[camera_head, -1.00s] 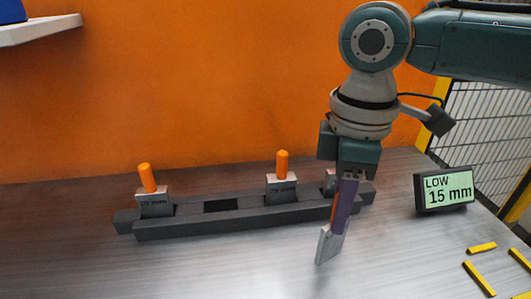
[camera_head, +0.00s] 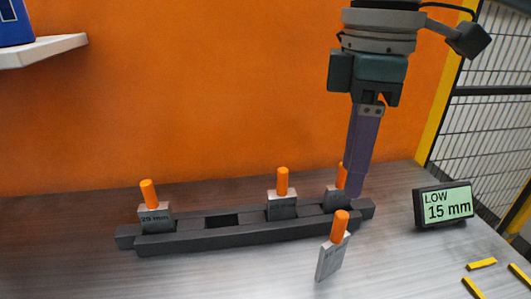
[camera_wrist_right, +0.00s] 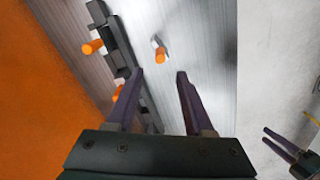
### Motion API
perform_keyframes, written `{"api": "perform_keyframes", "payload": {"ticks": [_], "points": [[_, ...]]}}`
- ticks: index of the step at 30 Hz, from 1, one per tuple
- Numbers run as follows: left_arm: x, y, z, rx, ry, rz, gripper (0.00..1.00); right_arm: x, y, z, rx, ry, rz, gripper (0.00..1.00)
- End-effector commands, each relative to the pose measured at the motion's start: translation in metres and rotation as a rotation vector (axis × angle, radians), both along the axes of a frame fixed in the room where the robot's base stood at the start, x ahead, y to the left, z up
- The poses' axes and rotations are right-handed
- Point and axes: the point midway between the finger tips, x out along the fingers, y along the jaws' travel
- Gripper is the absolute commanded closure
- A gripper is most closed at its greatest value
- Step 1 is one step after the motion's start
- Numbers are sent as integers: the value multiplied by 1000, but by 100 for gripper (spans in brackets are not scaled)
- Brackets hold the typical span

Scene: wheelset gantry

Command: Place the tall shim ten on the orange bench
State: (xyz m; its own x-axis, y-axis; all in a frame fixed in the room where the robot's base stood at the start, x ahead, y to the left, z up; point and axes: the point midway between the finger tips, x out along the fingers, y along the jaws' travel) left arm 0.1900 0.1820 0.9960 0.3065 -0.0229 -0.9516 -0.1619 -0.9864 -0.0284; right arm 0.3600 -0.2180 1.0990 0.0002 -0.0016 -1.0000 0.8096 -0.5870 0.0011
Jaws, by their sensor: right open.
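A grey shim with an orange handle (camera_head: 331,260) stands on the grey metal bench top (camera_head: 230,275), in front of the dark rack (camera_head: 185,241). Its label is too small to read. It also shows in the right wrist view (camera_wrist_right: 160,54), ahead of the fingertips. My right gripper (camera_head: 357,192) is open and empty, above and behind this shim, apart from it. Its two fingers show spread in the wrist view (camera_wrist_right: 160,74). My left gripper (camera_wrist_right: 266,136) shows at the right of the wrist view, its fingers apart. No orange bench surface is visible; the wall behind is orange.
The rack holds a 25 mm shim at left (camera_head: 154,215), a middle shim (camera_head: 282,205) and a right one (camera_head: 335,198) partly behind my finger; one slot is empty. A display (camera_head: 444,205) reads LOW 15 mm. Yellow bars (camera_head: 481,263) lie at right.

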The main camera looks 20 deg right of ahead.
Motion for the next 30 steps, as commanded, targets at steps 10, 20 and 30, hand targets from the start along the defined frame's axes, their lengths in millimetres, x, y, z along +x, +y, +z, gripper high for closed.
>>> {"api": "perform_keyframes", "payload": {"ticks": [10, 20, 30], "points": [[0, 0, 1, 2, 0, -2, 50, -14, 31, -11, 42, -20, 33, 48], [0, 2, 1, 9, 0, -6, 50, -83, 111, -81, 280, -173, -191, 48], [0, 3, 1, 11, 0, -7, 50, -155, 53, -101, 193, -274, -696, 48]]}}
